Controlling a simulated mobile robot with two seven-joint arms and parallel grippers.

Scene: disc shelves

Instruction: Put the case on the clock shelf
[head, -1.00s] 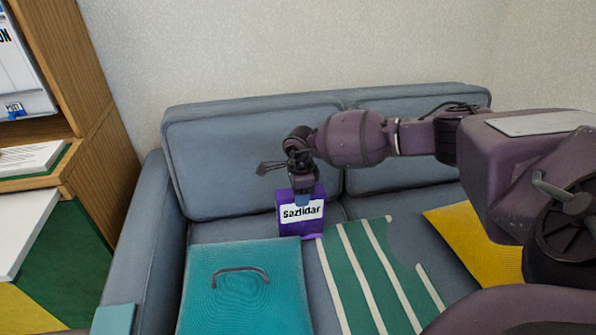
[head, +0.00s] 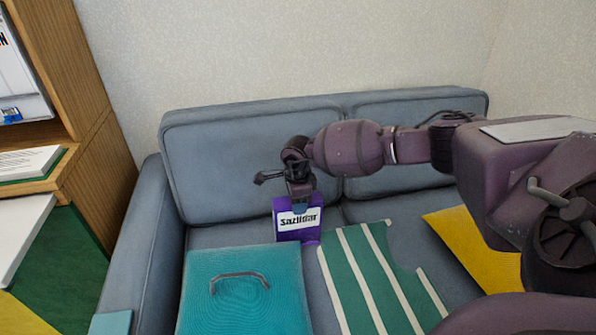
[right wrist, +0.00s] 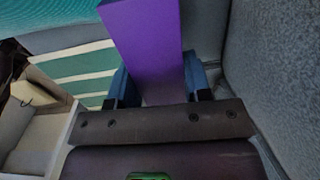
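The case (head: 286,232) is a purple box with a white label reading "Sazlidar". It stands nearly upright on the grey sofa seat, behind the teal cushion. My right gripper (head: 299,203) reaches down onto its top edge from above. In the right wrist view the purple case (right wrist: 150,50) lies between the two blue fingers of the right gripper (right wrist: 160,88), which look closed against its sides. Whether its bottom is clear of the seat cannot be told. A wooden shelf unit (head: 92,150) stands at the left; no clock is visible on the part that shows. My left gripper is not in view.
The grey sofa (head: 250,150) fills the middle, its backrest close behind the case. A teal cushion (head: 240,305) with a handle-like arch (head: 240,276), a green-striped piece (head: 370,270) and a yellow one (head: 480,245) lie on the seat. White items (head: 28,163) sit on the shelf.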

